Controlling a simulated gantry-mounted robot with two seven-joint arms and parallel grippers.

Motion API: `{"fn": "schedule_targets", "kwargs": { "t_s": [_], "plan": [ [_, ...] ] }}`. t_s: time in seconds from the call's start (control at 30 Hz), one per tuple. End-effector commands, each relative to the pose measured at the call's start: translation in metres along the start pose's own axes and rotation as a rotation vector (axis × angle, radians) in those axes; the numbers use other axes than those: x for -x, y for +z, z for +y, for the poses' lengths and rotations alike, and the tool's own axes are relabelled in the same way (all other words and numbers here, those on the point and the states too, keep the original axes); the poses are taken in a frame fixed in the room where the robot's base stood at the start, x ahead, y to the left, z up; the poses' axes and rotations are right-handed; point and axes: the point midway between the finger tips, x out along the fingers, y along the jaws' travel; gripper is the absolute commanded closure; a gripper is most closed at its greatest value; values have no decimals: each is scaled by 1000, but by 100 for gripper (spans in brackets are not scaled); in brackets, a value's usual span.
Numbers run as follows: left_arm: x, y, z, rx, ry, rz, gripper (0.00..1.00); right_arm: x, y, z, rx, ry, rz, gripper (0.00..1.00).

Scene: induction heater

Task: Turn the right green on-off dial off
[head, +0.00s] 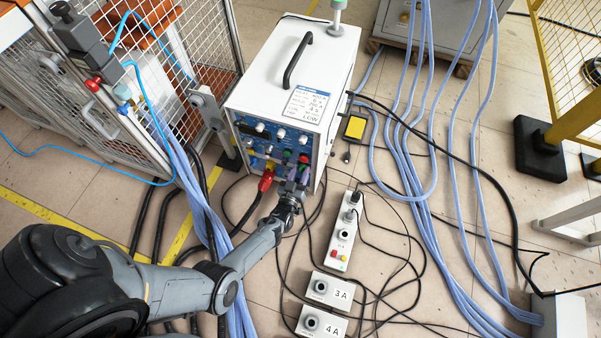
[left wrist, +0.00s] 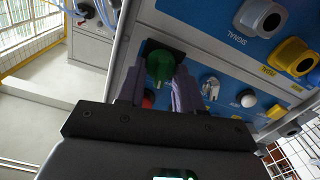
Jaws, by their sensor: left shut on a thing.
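The white induction heater (head: 303,75) stands on the floor with a blue control panel on its front. In the left wrist view, upside down, a green dial (left wrist: 160,64) on a black square plate sits near the panel's side edge. My left gripper (left wrist: 157,88) has its purple fingers on either side of this dial, shut on it. In the head view my left gripper (head: 297,176) is at the lower right of the panel and largely hides the dial. A red button (left wrist: 149,98) shows partly between the fingers. My right gripper is in neither view.
Yellow knobs (left wrist: 292,56) and other controls share the panel. A red plug (head: 265,181) with a black cable is left of my gripper. A power strip (head: 343,232) and loose cables lie on the floor. A wire cage (head: 207,45) stands left.

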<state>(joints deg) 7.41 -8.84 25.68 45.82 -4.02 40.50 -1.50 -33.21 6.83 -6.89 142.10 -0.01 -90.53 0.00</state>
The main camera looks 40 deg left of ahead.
Motion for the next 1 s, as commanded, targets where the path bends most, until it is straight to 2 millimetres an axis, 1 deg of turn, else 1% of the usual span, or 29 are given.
{"fn": "schedule_targets", "kwargs": {
  "t_s": [0.03,0.3,0.5,0.7,1.0],
  "plan": [
    [-2,-2,0,44,0,6,95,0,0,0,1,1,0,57],
    [-2,-2,-1,289,0,7,95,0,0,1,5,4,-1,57],
    [-2,-2,-2,432,1,7,95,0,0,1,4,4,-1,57],
    [-2,-2,-2,528,2,7,95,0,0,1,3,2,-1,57],
    [-2,-2,-3,585,2,7,95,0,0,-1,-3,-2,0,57]
  ]
}}
